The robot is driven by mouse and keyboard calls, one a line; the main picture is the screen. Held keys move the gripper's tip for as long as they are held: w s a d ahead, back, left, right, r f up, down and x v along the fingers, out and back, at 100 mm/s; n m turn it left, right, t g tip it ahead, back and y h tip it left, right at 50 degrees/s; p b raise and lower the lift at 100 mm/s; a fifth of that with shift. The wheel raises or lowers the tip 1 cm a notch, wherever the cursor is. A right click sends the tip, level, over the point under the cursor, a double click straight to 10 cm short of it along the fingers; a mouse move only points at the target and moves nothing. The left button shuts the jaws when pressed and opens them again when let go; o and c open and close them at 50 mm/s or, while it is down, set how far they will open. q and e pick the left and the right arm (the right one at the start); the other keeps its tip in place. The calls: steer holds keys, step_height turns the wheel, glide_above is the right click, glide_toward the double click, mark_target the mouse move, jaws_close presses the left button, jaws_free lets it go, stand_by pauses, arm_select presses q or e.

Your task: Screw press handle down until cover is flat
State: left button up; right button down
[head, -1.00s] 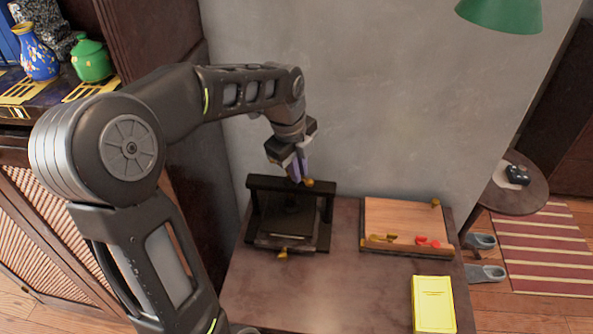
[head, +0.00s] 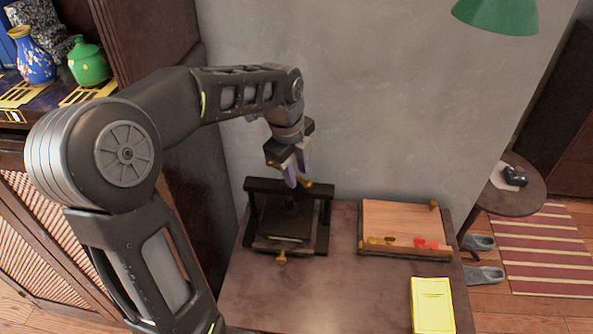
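The dark press (head: 326,213) stands at the back left of the table, with a frame and crossbar over a flat plate. Its brass handle (head: 306,184) shows at the top of the crossbar, just by my fingertips. The dark cover plate (head: 290,244) lies low in the frame; I cannot tell whether it is flat. A small brass knob (head: 281,257) sticks out at its front. My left gripper (head: 296,177) points down at the crossbar, its purple-grey fingers slightly apart at the handle. Whether they touch the handle is unclear. My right gripper is not in view.
A wooden tray (head: 403,222) with small red and brass pieces lies right of the press. A yellow book (head: 432,304) lies at the table's front right. The wall rises close behind. The front middle of the table (head: 340,290) is clear.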

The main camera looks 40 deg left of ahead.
arm_select(q)
step_height(320, 180, up, 7)
steer(key=s, duration=0.1)
steer(key=shift+s+r, duration=0.15)
steer(key=shift+s, duration=0.1)
stand_by(0.5)
